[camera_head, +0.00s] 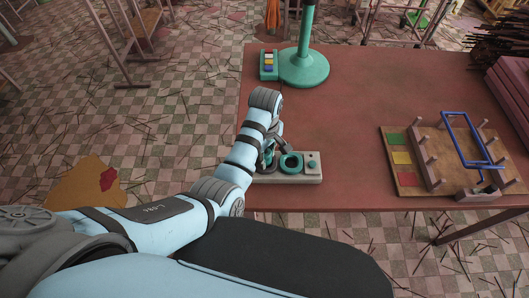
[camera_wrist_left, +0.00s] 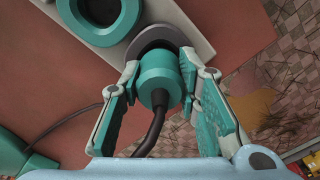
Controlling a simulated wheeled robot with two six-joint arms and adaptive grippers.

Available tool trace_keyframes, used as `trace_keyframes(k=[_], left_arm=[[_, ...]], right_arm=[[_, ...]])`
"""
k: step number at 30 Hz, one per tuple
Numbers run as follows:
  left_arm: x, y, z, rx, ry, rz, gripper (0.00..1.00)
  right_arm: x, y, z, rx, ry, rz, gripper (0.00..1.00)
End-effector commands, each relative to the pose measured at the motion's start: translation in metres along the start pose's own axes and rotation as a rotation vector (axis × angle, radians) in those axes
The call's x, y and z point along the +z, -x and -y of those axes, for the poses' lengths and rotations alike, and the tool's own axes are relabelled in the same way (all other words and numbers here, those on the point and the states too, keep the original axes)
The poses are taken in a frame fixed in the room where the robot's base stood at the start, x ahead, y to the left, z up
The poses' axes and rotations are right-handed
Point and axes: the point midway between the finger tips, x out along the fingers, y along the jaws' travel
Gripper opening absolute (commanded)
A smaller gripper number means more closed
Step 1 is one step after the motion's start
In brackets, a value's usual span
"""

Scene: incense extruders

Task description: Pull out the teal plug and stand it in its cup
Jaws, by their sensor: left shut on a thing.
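The teal plug (camera_wrist_left: 160,72) is between the fingers of my left gripper (camera_wrist_left: 160,84), which is shut on it. A dark cable runs from the plug toward the wrist. The plug's far end meets a dark grey round socket (camera_wrist_left: 181,38) on a pale base plate (camera_wrist_left: 204,42); I cannot tell how deep it sits. The teal cup (camera_wrist_left: 62,12), an open ring, stands beside the socket, upper left in the wrist view. In the head view my left gripper (camera_head: 268,160) is just left of the cup (camera_head: 291,162) and hides the plug. My right gripper is not in view.
The base plate (camera_head: 300,180) lies near the front edge of the red-brown table (camera_head: 350,110). A teal stand (camera_head: 304,68) and a block with coloured buttons (camera_head: 268,64) are at the back. A wooden pegged board (camera_head: 410,186) with a blue frame is at right.

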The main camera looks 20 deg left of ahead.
Motion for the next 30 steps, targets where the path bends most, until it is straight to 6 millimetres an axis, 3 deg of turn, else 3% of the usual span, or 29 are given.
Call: trace_keyframes(k=[7, 8, 12, 22, 30], left_arm=[[0.000, -0.005, 0.000, 0.000, 0.000, 0.000, 0.02], [0.000, -0.006, 0.000, 0.000, 0.000, 0.000, 0.31], [0.000, -0.005, 0.000, 0.000, 0.000, 0.000, 0.53], [0.000, -0.001, 0.000, 0.001, 0.000, -0.001, 0.53], [0.000, 0.052, -0.001, 0.004, 0.000, -0.001, 0.53]], right_arm=[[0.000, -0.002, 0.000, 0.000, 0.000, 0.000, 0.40], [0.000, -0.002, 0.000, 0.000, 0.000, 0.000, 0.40], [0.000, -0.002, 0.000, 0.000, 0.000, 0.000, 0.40], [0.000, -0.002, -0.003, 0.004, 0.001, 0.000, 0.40], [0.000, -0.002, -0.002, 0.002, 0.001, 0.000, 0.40]])
